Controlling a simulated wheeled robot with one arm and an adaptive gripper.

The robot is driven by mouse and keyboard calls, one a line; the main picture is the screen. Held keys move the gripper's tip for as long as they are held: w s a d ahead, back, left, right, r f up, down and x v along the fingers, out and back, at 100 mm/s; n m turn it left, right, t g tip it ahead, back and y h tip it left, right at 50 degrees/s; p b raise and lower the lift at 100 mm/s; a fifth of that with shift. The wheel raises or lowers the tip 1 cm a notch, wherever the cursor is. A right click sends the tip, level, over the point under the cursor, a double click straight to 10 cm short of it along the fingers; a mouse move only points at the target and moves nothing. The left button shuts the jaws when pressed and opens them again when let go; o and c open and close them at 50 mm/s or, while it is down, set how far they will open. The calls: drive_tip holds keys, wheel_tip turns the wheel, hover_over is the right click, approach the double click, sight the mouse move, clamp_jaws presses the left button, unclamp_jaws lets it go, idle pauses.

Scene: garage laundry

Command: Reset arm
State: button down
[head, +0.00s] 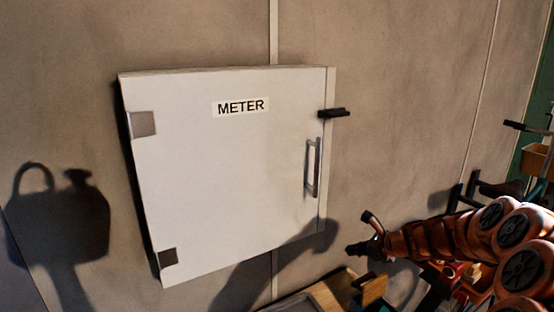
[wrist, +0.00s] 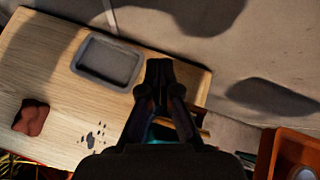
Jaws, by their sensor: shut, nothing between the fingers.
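My orange arm (head: 440,238) reaches in from the right in the head view, and my black gripper (head: 354,249) is at its left end, below and right of the meter cabinet. In the wrist view my gripper (wrist: 160,72) has its fingers together, with nothing seen between them, above the right part of a wooden surface. The white meter cabinet (head: 225,170) hangs on the wall with its door shut; it has a "METER" label, a metal handle (head: 313,168) and a black latch piece (head: 334,113). My gripper is apart from the cabinet.
The wooden top (wrist: 45,62) carries a grey tray (wrist: 76,67), a reddish-brown lump (wrist: 30,117) and dark specks. An orange bin (wrist: 272,150) stands at the lower right. Shelves and an orange-brown container (head: 535,160) are at the far right.

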drive_tip(key=s+a+r+n+g, duration=0.2)
drive_tip(key=s+a+n+g, duration=0.1)
drive_tip(key=s+a+n, duration=0.55)
drive_tip(key=s+a+r+n+g, duration=0.3)
drive_tip(key=s+a+n, duration=0.25)
drive_tip(key=s, duration=0.65)
drive_tip(key=s+d+f+n+g+h, duration=0.1)
drive_tip(key=s+d+n+h, duration=0.1)
drive_tip(key=s, duration=0.7)
drive_tip(key=s+d+f+n+g+h+b, duration=0.1)
drive_tip(key=s+d+n+h, duration=0.1)
drive_tip(key=s+n, duration=0.3)
drive_tip(key=s+d+f+n+g+h, duration=0.1)
drive_tip(key=s+d+n, duration=0.3)
drive_tip(key=s, duration=0.9)
drive_tip(key=shift+s+g+h+b, duration=0.3)
drive_tip(key=shift+g+h, duration=0.2)
drive_tip(key=shift+h, duration=0.4)
drive_tip(key=shift+d, duration=0.15)
